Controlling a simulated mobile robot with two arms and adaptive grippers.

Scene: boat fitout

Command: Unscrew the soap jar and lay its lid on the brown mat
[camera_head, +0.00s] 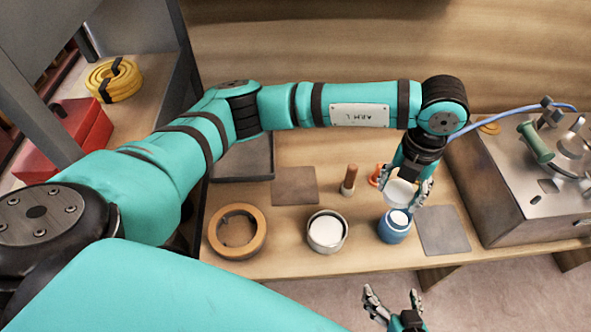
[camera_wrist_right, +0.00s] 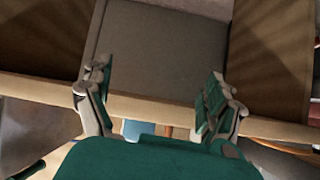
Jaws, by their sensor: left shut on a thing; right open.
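The lid is apart from or just over the jar's back rim; I cannot tell which. The brown mat (camera_head: 295,186) lies bare to the left, behind the jar. My right gripper (camera_head: 392,302) is open and empty in front of the table; its spread fingers also show in the right wrist view (camera_wrist_right: 160,105).
A grey mat (camera_head: 443,231) lies right of the jar. A metal tin (camera_head: 327,231) and a tan ring (camera_head: 216,232) stand to the left. A brown-handled tool (camera_head: 349,179) and a red piece (camera_head: 375,175) stand between the brown mat and my left gripper. A metal unit (camera_head: 510,185) is at right.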

